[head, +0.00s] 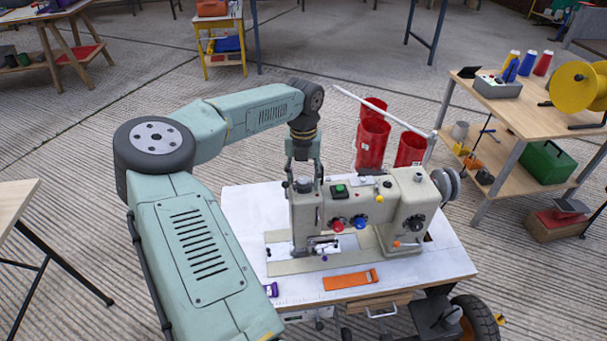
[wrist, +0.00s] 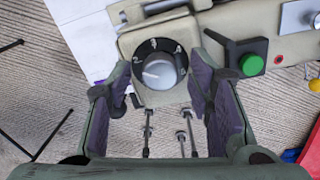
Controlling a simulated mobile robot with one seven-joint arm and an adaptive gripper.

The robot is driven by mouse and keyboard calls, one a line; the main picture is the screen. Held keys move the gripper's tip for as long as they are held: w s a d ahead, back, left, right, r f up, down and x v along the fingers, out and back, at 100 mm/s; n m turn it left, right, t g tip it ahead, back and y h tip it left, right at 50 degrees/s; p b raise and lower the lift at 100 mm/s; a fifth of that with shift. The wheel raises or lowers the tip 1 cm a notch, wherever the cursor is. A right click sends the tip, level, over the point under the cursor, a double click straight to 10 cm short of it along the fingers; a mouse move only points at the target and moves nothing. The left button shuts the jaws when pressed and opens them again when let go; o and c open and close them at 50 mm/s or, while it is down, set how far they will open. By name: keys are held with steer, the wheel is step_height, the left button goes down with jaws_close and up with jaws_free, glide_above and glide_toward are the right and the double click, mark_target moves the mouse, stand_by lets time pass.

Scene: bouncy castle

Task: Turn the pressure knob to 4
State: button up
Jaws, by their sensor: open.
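The pressure knob (wrist: 168,72) is a round grey knob on a black dial (wrist: 138,72) with white numbers, of which 2, 3 and 4 show. Its white mark points left, on the side of the 2 and slightly below it; the 4 is at the upper right. The dial sits on top of the left end of the cream sewing machine (head: 380,205). My gripper (head: 303,168) points down above that end. In the wrist view its open fingers (wrist: 163,82) stand left and right of the knob, with gaps showing. Whether the fingertips reach knob height is unclear.
A green button (wrist: 252,65) on a black box is right of the right finger. Thin metal posts (wrist: 165,135) stand just below the dial. An orange strip (head: 350,280) lies on the white table (head: 425,265).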

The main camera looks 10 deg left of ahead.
steer(key=shift+c, duration=0.2)
jaws_close()
stand_by(0.5)
